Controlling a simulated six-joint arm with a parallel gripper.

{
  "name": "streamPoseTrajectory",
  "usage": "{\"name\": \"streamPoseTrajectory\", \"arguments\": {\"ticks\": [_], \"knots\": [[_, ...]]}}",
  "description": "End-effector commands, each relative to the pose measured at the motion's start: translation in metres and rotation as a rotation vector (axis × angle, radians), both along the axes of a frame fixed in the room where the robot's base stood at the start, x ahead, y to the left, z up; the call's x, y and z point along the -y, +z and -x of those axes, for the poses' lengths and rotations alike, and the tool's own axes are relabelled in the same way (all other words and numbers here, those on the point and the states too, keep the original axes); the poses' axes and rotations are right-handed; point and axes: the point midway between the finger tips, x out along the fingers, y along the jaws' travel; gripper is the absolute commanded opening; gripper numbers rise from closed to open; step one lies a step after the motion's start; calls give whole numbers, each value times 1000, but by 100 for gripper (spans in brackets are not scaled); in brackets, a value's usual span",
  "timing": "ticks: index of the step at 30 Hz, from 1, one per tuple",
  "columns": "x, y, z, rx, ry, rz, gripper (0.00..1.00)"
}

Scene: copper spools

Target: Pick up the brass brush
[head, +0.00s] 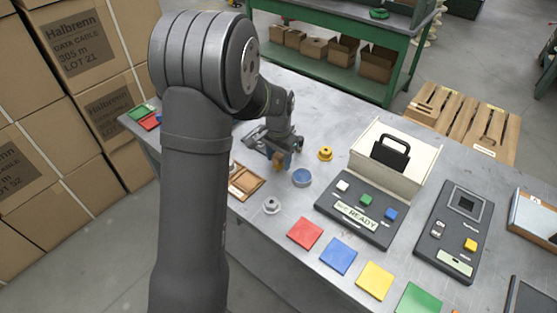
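My gripper (274,157) is low over the grey workbench (285,238), left of the yellow round piece. A small brass-orange piece (282,161) shows right at its fingers; it may be the brass brush, but it is too small to be sure. I cannot tell whether the fingers are shut on it or only beside it. A brown tray (242,194) with copper-coloured strips lies left of and nearer than the gripper, partly hidden by my arm.
A yellow round piece (325,153), a blue round piece (302,177) and a silver ring (271,206) stand near the gripper. A dark button panel (352,230) and an open box (423,166) are to the right. Coloured squares, including a red one (305,233), line the front.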

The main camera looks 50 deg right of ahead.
Motion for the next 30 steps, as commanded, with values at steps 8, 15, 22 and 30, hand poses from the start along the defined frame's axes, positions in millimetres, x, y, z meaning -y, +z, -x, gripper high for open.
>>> {"name": "streamPoseTrajectory", "arguments": {"ticks": [8,15,22,30], "knots": [[0,0,0,0,0,0,2],[0,1,0,0,0,0,2],[0,16,0,1,0,2,2],[-2,58,28,1,-6,3,2]]}}
